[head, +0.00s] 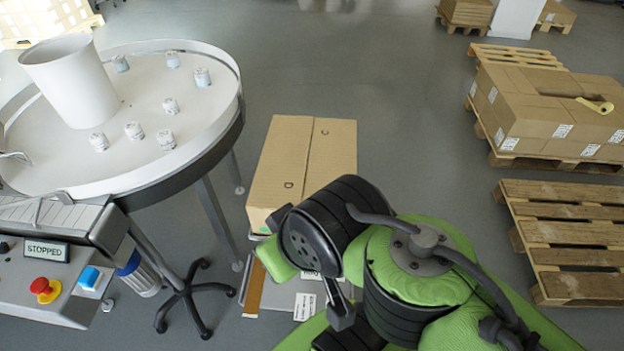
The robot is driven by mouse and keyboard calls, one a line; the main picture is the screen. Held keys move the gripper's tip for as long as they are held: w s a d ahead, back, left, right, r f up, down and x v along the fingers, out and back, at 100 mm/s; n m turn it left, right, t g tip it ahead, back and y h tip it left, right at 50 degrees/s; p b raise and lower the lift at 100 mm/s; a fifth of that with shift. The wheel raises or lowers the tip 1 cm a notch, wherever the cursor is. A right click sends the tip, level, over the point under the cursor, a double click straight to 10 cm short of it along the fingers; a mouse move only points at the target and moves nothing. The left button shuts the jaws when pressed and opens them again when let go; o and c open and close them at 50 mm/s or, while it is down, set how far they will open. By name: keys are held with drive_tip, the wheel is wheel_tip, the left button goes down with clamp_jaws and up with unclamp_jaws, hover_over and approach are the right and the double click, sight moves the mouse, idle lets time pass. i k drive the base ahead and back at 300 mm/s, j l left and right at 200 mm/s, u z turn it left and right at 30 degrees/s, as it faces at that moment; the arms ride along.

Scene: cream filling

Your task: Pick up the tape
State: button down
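A yellow tape dispenser (594,105), which looks like the tape, lies on top of the stacked cardboard boxes (530,105) on a pallet at the right. My green and black arm fills the lower middle of the head view. A dark piece at its lower end, apparently part of my gripper (341,312), shows beside the arm links. It is far from the tape, down and to the left. The fingers are mostly hidden by the arm, so their opening does not show.
A round table (215,130) with several small jars and a white cylinder (72,82) stands at left. A control panel (45,285) reads STOPPED. A closed carton (300,160) stands beyond my arm. A stool base (185,295) and an empty pallet (570,235) flank it. Open floor lies between the carton and pallets.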

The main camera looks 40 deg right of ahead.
sight(254, 294)
drive_tip(key=j+z, duration=0.4)
drive_tip(key=i+j+z, duration=0.1)
drive_tip(key=j+z, duration=0.65)
drive_tip(key=k+j+z, duration=0.15)
drive_tip(key=j+z, duration=0.2)
